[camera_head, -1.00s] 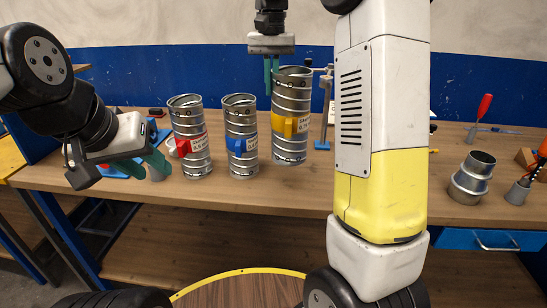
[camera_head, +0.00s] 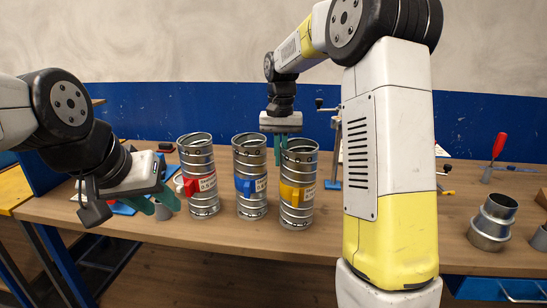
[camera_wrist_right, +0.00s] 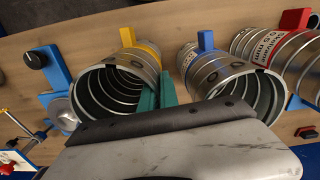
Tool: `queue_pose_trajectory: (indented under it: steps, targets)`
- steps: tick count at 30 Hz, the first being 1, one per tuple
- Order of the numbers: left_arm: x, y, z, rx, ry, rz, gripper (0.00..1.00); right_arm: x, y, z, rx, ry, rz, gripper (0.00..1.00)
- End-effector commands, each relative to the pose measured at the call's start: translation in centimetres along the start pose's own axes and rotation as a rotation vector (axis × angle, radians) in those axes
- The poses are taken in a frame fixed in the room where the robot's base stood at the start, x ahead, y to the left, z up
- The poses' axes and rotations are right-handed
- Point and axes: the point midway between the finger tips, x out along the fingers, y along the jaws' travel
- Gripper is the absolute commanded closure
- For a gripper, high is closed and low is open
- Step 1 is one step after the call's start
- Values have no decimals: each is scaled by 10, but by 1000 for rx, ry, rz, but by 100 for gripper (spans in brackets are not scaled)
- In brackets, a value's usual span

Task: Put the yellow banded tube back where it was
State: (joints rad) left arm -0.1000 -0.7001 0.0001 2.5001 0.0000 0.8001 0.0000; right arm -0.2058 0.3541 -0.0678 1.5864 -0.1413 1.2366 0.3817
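The yellow banded tube (camera_head: 298,205) is a ribbed metal cylinder with a yellow clamp and a white label. It stands upright at the right end of a row, beside the blue banded tube (camera_head: 250,190) and the red banded tube (camera_head: 199,185). My right gripper (camera_head: 281,150) points down at its rim, shut on the wall. In the right wrist view its green fingers (camera_wrist_right: 157,95) straddle the rim of the yellow tube (camera_wrist_right: 85,95). Whether the tube's base touches the table is unclear. My left gripper (camera_head: 158,203) is open and empty, left of the red tube.
The wooden bench (camera_head: 390,228) carries a stand with a blue base (camera_head: 333,184) behind the yellow tube. A short metal collar (camera_head: 492,222) and a red-handled tool (camera_head: 498,146) are at the right. The bench between my right arm and the collar is mostly clear.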

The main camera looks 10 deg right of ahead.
Motion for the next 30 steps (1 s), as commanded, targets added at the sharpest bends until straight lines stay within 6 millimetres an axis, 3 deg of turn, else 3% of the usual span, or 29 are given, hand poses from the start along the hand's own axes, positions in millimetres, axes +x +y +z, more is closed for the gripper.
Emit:
queue_pose_trajectory:
  steps: [9,13,23,30]
  targets:
    - [0,0,0,0,0,0,64,2,0,0,0,1,0,100]
    - [0,0,0,0,0,0,64,2,0,0,0,1,0,74]
    - [0,0,0,0,0,0,64,0,0,0,0,1,0,74]
    - [0,0,0,0,0,0,64,-32,0,-1,0,5,-2,74]
